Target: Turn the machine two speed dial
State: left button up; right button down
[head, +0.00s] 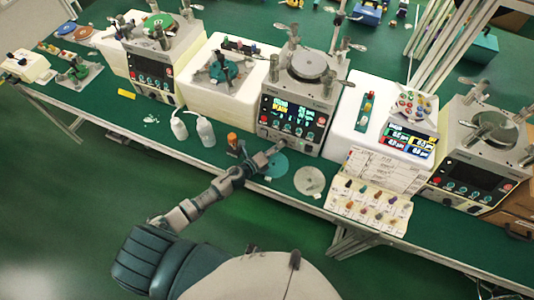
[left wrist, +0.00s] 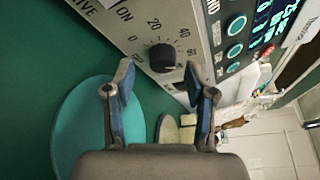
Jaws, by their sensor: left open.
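The speed dial (left wrist: 163,57) is a black round knob on a pale panel with a printed scale showing 20 and 40, in the left wrist view. It sits just beyond and between the blue-padded fingertips of my left gripper (left wrist: 160,80). The fingers are apart, with a gap between them and nothing held. In the head view my left gripper (head: 272,150) reaches the lower front of the middle machine (head: 300,95), which has a lit screen and buttons. The dial is too small to make out there. My right gripper is not in view.
A teal disc (head: 273,166) and a pale disc (head: 309,181) lie on the green bench before the machine. White bottles (head: 204,131) and an orange-capped container (head: 232,141) stand left of my gripper. A rack of coloured knobs (head: 368,205) stands to the right.

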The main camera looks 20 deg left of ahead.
pick_arm(q)
jog(key=v, duration=1)
jog(key=shift+s+a, duration=0.25)
jog(key=shift+s, duration=0.1)
